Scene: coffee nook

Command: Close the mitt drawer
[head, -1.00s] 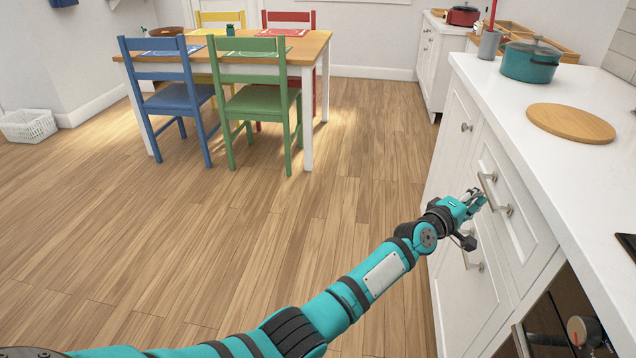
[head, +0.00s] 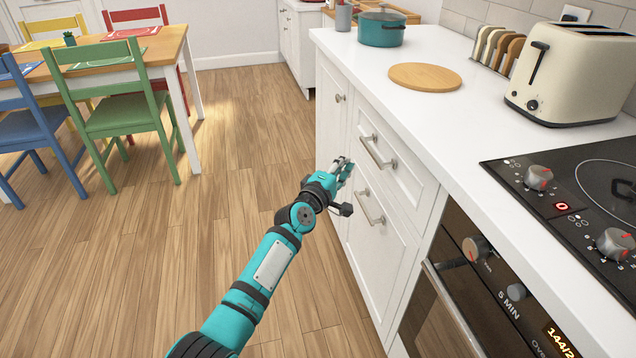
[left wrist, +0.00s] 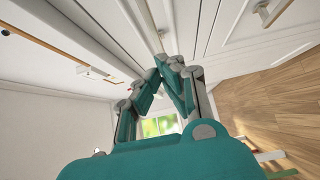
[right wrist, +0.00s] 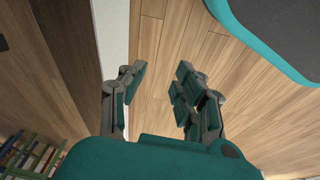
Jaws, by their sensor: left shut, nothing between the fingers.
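Two white drawer fronts are stacked in the counter in the head view, an upper drawer (head: 405,182) and a lower drawer (head: 388,250), each with a metal bar handle. Both look flush with the cabinet; no gap or contents show. I cannot tell which is the mitt drawer, and no mitt shows. My left gripper (head: 344,170) is just left of the upper handle (head: 378,153), apart from it. Its fingers meet, empty, in the left wrist view (left wrist: 172,65). My right gripper (right wrist: 157,85) is open and empty above the floor, outside the head view.
The counter holds a round wooden board (head: 425,77), a teal pot (head: 382,28), a cream toaster (head: 570,75) and a cooktop (head: 590,200). An oven (head: 465,280) is right of the drawers. A table (head: 160,48) with coloured chairs stands at left. The floor between is clear.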

